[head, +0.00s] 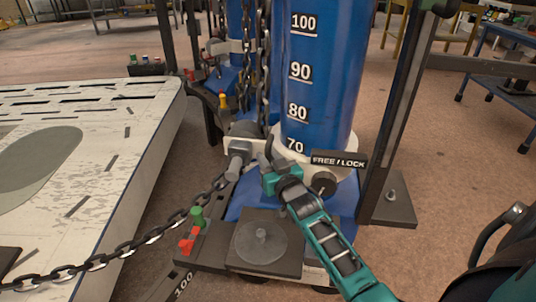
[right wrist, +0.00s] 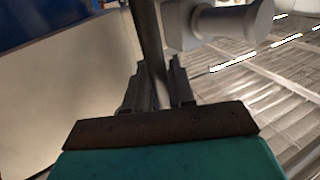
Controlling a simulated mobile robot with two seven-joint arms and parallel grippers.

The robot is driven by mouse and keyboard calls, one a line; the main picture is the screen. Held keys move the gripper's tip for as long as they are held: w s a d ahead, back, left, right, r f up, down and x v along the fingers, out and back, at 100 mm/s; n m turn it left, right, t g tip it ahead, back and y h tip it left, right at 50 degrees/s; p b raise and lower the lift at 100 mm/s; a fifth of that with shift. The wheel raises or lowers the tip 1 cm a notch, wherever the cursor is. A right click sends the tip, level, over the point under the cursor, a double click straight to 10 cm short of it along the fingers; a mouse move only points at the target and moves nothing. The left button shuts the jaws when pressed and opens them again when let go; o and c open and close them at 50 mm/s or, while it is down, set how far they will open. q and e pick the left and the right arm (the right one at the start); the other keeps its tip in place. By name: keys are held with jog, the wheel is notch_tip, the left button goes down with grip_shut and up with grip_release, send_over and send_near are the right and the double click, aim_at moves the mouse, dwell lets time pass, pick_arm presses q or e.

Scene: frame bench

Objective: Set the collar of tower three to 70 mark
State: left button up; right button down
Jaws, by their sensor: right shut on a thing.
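The tower (head: 320,60) is a blue upright column with white marks 100, 90, 80 and 70. A white collar (head: 345,170) sits around its foot, its upper edge just below the 70 numeral. A black FREE / LOCK label (head: 339,160) and a dark round knob (head: 324,184) are on the collar's front. My right gripper (head: 268,168) is at the collar's left front. In the right wrist view its fingers (right wrist: 157,90) are shut on a dark grey bar (right wrist: 147,35); the far end of the bar is out of frame. My left gripper is not in view.
A chain (head: 130,243) runs across the left front, and more chain hangs beside the tower. A pale slotted table (head: 130,180) fills the left. A dark post (head: 393,120) stands at the right.

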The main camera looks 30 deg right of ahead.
jog(key=shift+d+r, duration=0.1)
jog(key=shift+r, duration=0.15)
jog(key=c, duration=1.1)
grip_release()
jog(key=shift+f, duration=0.1)
jog(key=s+a+p, duration=0.2)
jog(key=s+p, duration=0.1)
jog(key=s, duration=0.9)
jog(key=shift+s, duration=0.35)
jog(key=shift+a, duration=0.1)
